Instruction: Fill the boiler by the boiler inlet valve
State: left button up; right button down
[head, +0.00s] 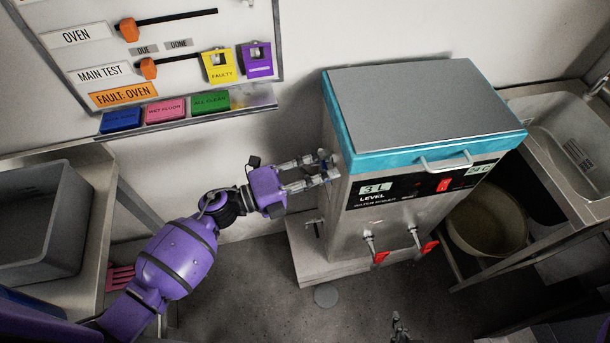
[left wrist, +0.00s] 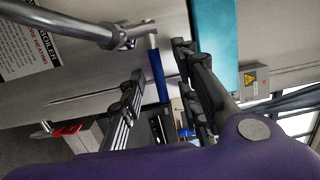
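The boiler (head: 420,105) is a steel box with a grey top and teal rim. Its display (head: 375,188) reads 3 L above LEVEL. My left gripper (head: 332,168) is at the boiler's left side, near the front corner. In the left wrist view, a blue lever handle (left wrist: 159,74), apparently the inlet valve's, sits between the spread fingers of the left gripper (left wrist: 161,62). I cannot tell whether the fingers touch it. A grey pipe (left wrist: 70,22) leads to its fitting. In the head view this valve is hidden. My right gripper (head: 399,325) shows small at the bottom edge.
Two red-handled taps (head: 380,257) stick out of the boiler's front. A round pot (head: 488,222) stands to its right, below a sink (head: 570,130). A grey bin (head: 40,220) is at the left. A label board (head: 150,50) hangs on the wall.

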pick_arm(q)
jog(key=shift+w+d, duration=0.1)
jog(key=shift+d, duration=0.2)
jog(key=shift+w+d, duration=0.15)
grip_shut()
pick_arm(e)
jog(key=shift+s+a+f, duration=0.1)
jog(key=shift+s+f, duration=0.05)
jog(key=shift+s, duration=0.4)
